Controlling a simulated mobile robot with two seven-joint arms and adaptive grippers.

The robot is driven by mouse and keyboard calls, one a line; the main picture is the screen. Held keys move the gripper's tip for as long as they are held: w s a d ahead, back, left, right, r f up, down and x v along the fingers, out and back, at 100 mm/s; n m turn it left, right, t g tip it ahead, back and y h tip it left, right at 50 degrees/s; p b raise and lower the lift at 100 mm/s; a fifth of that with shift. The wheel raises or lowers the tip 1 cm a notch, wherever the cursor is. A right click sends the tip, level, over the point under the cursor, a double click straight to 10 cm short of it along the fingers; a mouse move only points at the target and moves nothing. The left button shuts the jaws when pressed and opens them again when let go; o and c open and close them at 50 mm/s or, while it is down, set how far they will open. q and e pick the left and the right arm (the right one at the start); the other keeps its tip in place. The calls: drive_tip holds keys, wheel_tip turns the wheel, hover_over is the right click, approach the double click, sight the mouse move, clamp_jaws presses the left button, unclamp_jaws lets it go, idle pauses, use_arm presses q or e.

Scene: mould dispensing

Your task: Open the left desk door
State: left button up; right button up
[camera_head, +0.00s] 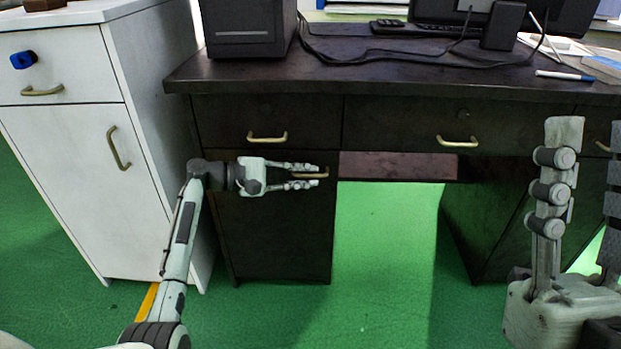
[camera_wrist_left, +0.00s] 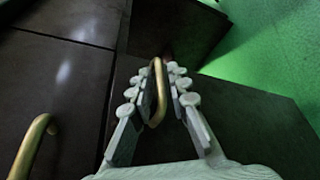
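The dark left desk door (camera_head: 275,235) sits below the left drawer and looks shut, flush with the desk front. Its brass handle (camera_head: 322,174) is near the door's top right corner. My left gripper (camera_head: 317,176) reaches in from the left, with one finger above the handle and one below. In the left wrist view, the handle (camera_wrist_left: 157,95) stands between the two spread fingers (camera_wrist_left: 163,72), nearer the left one. I see a gap on the other side, so the gripper looks open around it. My right gripper (camera_head: 590,125) is raised at the right edge, open and empty, partly cut off.
The left drawer's handle (camera_head: 267,138) is just above the door; it also shows in the left wrist view (camera_wrist_left: 28,150). A white cabinet (camera_head: 75,180) stands close on the left. The green floor (camera_head: 385,265) under the desk is clear. A computer case (camera_head: 248,28) stands on the desktop.

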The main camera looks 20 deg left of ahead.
use_arm(q)
drive_tip(key=shift+w+d+f, duration=0.15)
drive_tip(key=shift+w+d, duration=0.2)
drive_tip(key=shift+d, duration=0.1)
clamp_jaws()
